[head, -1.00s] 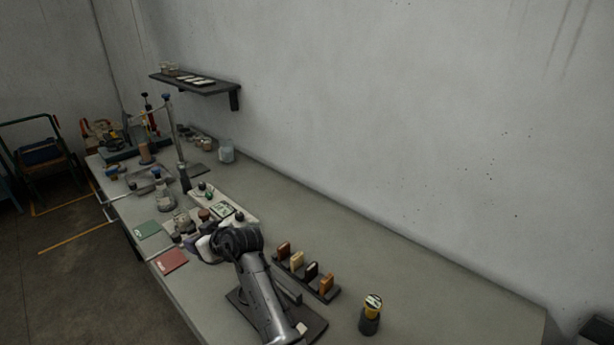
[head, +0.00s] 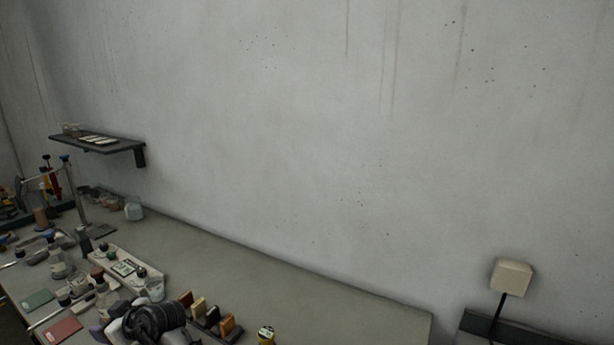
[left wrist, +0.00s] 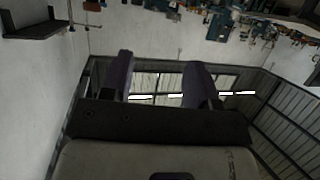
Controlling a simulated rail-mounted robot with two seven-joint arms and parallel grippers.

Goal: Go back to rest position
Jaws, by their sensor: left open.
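My left gripper (head: 104,331) shows at the bottom left of the head view, partly cut off by the lower edge and by its own dark wrist. It is over the front part of the workbench (head: 290,285), near the small bottles and the red pad. In the left wrist view its two dark purple fingers (left wrist: 160,82) stand apart with nothing between them. My right gripper is in neither view.
A red pad (head: 62,330) and a green pad (head: 38,299) lie at the bench's left front. A wall shelf (head: 98,143) hangs above. The bench's right part is clear.

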